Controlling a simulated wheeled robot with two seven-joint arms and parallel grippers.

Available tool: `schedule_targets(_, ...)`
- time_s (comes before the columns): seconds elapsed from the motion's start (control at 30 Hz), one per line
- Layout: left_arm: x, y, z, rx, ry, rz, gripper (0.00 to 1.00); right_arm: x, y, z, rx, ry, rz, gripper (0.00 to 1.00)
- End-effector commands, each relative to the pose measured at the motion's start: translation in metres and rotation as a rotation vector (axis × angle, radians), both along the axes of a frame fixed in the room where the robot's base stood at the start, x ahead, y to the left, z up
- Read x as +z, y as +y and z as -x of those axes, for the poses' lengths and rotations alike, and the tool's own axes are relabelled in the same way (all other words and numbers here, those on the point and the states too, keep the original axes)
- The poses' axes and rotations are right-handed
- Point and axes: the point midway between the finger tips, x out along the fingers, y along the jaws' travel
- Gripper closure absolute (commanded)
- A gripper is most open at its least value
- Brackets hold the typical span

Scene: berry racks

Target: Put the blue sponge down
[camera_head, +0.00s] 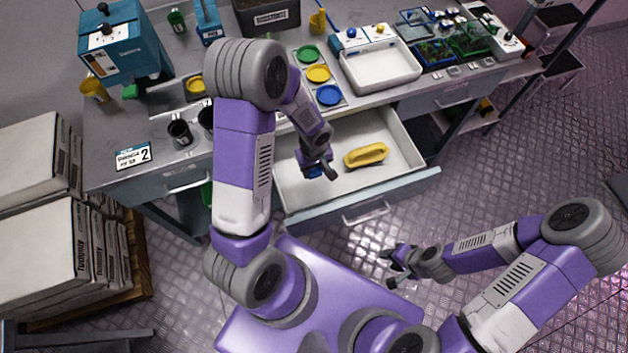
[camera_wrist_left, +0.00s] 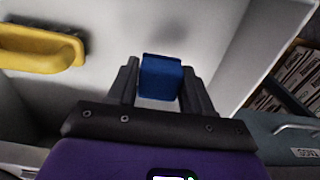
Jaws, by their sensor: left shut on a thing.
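The blue sponge (camera_wrist_left: 160,78) is a small block between the fingers of my left gripper (camera_wrist_left: 158,95) in the left wrist view. My left gripper (camera_head: 318,174) is shut on it, inside the open white drawer (camera_head: 293,192) in the head view. Only a little blue of the sponge (camera_head: 313,173) shows there, mostly hidden by the gripper. I cannot tell whether the sponge touches the drawer floor. My right gripper (camera_head: 388,268) is empty, its fingers apart, over the floor in front of the drawer.
A yellow brush (camera_head: 366,155) lies in the drawer, right of my left gripper; it also shows in the left wrist view (camera_wrist_left: 38,50). The drawer floor around it is bare. Above, the counter holds a white tray (camera_head: 382,82) and coloured discs (camera_head: 318,73).

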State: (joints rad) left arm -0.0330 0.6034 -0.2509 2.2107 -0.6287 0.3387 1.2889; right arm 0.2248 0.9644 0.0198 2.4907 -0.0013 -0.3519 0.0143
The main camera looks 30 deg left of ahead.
Motion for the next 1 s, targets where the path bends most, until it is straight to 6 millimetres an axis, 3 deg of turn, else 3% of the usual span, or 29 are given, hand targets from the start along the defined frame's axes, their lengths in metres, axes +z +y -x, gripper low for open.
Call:
schedule_targets(0.1,-0.025,0.0,0.001,-0.001,0.004,-0.001,0.74,-0.007,0.0,0.0,0.0,0.0,0.0,0.62)
schedule_targets(0.37,-0.046,0.0,0.0,0.0,0.002,-0.001,0.74,-0.011,0.0,0.0,0.0,0.0,0.0,0.62)
schedule_targets(0.53,-0.071,0.0,0.0,-0.002,0.002,-0.002,0.74,-0.018,0.0,0.0,0.0,0.0,0.0,0.62)
schedule_targets(0.97,-0.078,0.0,0.0,-0.001,0.0,-0.001,0.74,-0.023,0.0,0.0,0.0,0.0,0.0,0.62)
schedule_targets(1.0,-0.077,0.001,0.0,-0.001,0.0,-0.001,0.45,-0.022,0.0,0.0,0.0,0.0,0.0,0.62)
